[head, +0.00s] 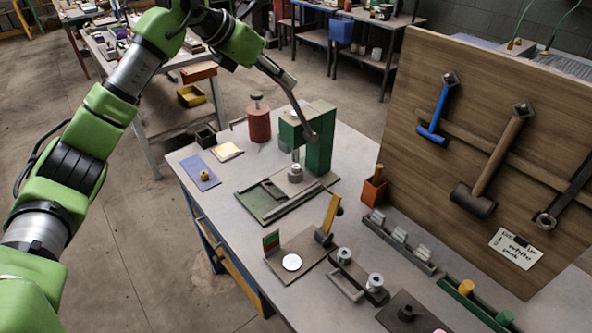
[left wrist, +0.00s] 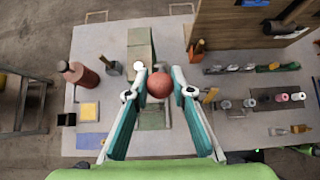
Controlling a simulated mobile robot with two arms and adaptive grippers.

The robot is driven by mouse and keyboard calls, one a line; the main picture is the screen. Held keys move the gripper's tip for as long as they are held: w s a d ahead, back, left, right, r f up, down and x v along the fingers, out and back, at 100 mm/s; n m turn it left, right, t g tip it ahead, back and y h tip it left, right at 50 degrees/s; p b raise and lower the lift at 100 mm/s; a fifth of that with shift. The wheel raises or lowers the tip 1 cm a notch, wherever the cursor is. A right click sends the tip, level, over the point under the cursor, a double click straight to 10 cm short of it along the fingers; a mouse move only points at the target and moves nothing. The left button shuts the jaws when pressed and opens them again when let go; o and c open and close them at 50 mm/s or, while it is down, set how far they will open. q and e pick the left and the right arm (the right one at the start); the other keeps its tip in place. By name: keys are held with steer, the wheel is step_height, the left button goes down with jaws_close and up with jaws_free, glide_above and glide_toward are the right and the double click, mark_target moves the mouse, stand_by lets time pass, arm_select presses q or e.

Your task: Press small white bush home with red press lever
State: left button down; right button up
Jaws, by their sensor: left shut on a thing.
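The green press (head: 321,135) stands on the bench in the head view, and its green top shows in the left wrist view (left wrist: 140,50). Its grey lever (head: 290,92) slants up and left from the press's side to my left gripper (head: 263,60). In the left wrist view the lever's red ball knob (left wrist: 159,86) sits between the fingers of that gripper, which is shut on it. A small pale bush (head: 295,173) stands under the press ram, on the press base (head: 262,207); whether it is fully seated cannot be told.
A red bottle (head: 259,124) stands behind the press. A plate with a white disc (head: 292,262) and rollers (head: 374,283) are in front. An upright tool board (head: 490,140) closes off the right side. The bench's left edge is close to the press base.

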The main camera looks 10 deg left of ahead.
arm_select(q)
steer(key=shift+s+a+f+b, duration=0.15)
steer(key=shift+s+f+b, duration=0.05)
steer(key=shift+f+b, duration=0.2)
steer(key=shift+s+a+f+b, duration=0.65)
steer(key=shift+s+b, duration=0.2)
steer(key=shift+b, duration=0.05)
steer(key=shift+s+a+f+b, duration=0.65)
steer(key=shift+s+b, duration=0.15)
steer(key=shift+b, duration=0.1)
steer(key=shift+s+a+f+b, duration=0.4)
steer(key=shift+s+f+b, duration=0.1)
steer(key=shift+f+b, duration=0.2)
steer(key=shift+s+a+f+b, duration=0.35)
steer(key=shift+s+f+b, duration=0.25)
steer(key=shift+b, duration=0.25)
steer(key=shift+s+a+f+b, duration=0.4)
steer(key=shift+f+b, duration=0.3)
steer(key=shift+b, duration=0.05)
